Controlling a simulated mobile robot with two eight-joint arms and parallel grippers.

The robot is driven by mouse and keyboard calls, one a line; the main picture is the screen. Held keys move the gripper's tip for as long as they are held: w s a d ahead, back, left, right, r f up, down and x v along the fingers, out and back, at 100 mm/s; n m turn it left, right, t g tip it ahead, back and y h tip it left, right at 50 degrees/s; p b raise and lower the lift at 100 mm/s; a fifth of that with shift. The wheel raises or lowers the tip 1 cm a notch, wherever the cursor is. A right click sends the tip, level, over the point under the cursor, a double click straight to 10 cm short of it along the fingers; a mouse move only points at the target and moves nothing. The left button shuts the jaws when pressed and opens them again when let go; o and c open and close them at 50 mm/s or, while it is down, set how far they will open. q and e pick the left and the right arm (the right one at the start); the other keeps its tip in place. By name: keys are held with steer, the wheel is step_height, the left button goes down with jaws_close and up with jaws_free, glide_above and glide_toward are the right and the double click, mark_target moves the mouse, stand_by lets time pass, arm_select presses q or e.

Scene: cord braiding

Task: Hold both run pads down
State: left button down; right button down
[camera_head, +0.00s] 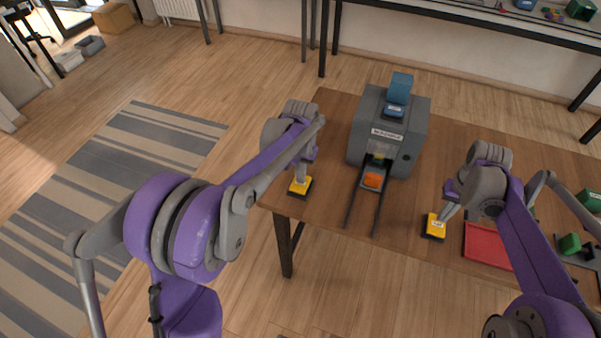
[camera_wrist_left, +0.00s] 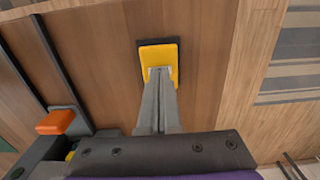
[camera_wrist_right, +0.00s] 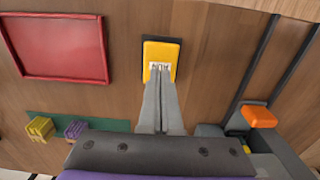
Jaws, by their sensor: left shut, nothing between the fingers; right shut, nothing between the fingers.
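The left run pad (camera_head: 300,187) is a yellow block on a black base near the table's front left. My left gripper (camera_head: 299,180) is shut with its fingertips over it. In the left wrist view the fingertips (camera_wrist_left: 159,72) overlap the yellow pad (camera_wrist_left: 160,52). The right run pad (camera_head: 434,228), also yellow on black, lies near the front edge, right of the machine. My right gripper (camera_head: 442,216) is shut at its upper edge. In the right wrist view the fingertips (camera_wrist_right: 160,76) overlap the labelled yellow pad (camera_wrist_right: 161,50). I cannot tell how firmly either pad is pressed.
A grey braiding machine (camera_head: 390,130) stands between the pads. An orange block (camera_head: 372,180) sits at its front, with two dark rails (camera_head: 363,208) reaching forward. A red tray (camera_head: 487,246) lies right of the right pad. Green parts (camera_head: 569,243) lie further right.

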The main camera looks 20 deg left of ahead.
mark_target(437, 224)
arm_select(q)
steer(key=shift+f, duration=0.85)
arm_select(e)
steer(key=shift+f, duration=0.8)
steer(key=shift+f, duration=0.15)
steer(key=shift+f, duration=0.75)
steer(key=shift+r, duration=0.1)
step_height(437, 224, up, 7)
steer(key=shift+f, duration=0.1)
stand_by(0.5)
